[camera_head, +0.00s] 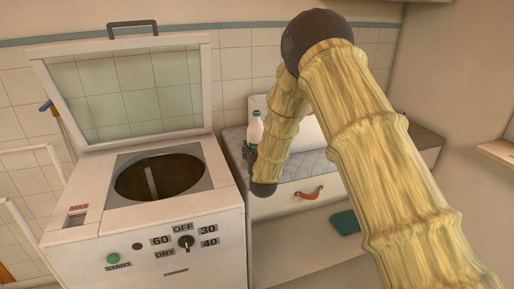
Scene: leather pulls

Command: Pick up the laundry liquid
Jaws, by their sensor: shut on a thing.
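A white bottle with a dark lower part, which looks like the laundry liquid (256,128), stands upright over the left end of the quilted top. My gripper (251,152) is a small dark shape at the bottle's lower part, left of my arm's last links. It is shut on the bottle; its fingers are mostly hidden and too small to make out. I cannot tell whether the bottle's base touches the surface below.
A white washing machine (150,245) with its glass lid (135,90) raised stands at the left. A low cabinet with a leather pull (308,194) is behind my arm. A green item (344,222) lies lower down. A ledge (497,150) is at the right.

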